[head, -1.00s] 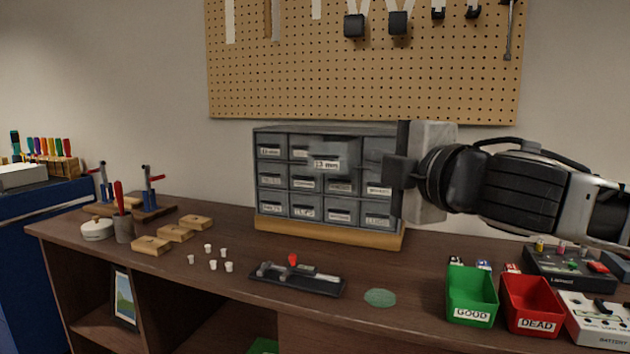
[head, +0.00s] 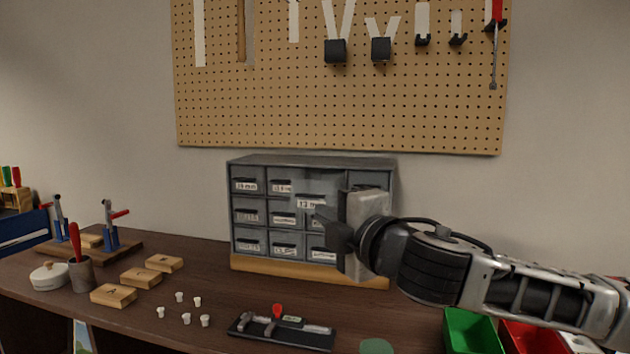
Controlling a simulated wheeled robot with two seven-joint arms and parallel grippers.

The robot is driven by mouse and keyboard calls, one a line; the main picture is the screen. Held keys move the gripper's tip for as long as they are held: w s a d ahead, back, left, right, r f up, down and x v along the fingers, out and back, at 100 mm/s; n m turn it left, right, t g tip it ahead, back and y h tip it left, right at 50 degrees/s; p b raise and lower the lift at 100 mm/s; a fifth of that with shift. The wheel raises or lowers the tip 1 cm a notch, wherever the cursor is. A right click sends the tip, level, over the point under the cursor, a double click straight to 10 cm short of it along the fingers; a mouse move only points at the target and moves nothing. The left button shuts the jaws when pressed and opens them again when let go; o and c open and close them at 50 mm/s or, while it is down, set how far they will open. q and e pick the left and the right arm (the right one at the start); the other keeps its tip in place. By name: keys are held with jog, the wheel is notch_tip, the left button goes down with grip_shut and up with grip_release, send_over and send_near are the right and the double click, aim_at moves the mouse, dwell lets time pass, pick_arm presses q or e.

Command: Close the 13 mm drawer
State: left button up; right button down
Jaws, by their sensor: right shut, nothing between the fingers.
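The 13 mm drawer (head: 310,190) is in the top row of the grey drawer cabinet (head: 310,162). It juts out of the cabinet front, with its white label facing me. The gripper and wrist hide much of the cabinet's right column. My left gripper is not in view.
A black fixture (head: 282,332) and several small white pieces lie on the bench in front of the cabinet. Wooden blocks (head: 140,278) lie to the left. A green bin (head: 470,330) and a red bin (head: 530,338) stand at the lower right, below my right arm.

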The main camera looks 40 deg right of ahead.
aim_at(314, 202)
jog(key=w+d, duration=0.1)
jog(key=w, duration=0.1)
jog(key=w+p, duration=0.1)
jog(key=w, duration=0.2)
jog(key=w+d, duration=0.1)
jog(key=w, duration=0.1)
jog(key=shift+w+d+p, duration=0.3)
jog(key=shift+w+p, duration=0.05)
jog(key=shift+w+d, duration=0.25)
jog(key=shift+d, duration=0.05)
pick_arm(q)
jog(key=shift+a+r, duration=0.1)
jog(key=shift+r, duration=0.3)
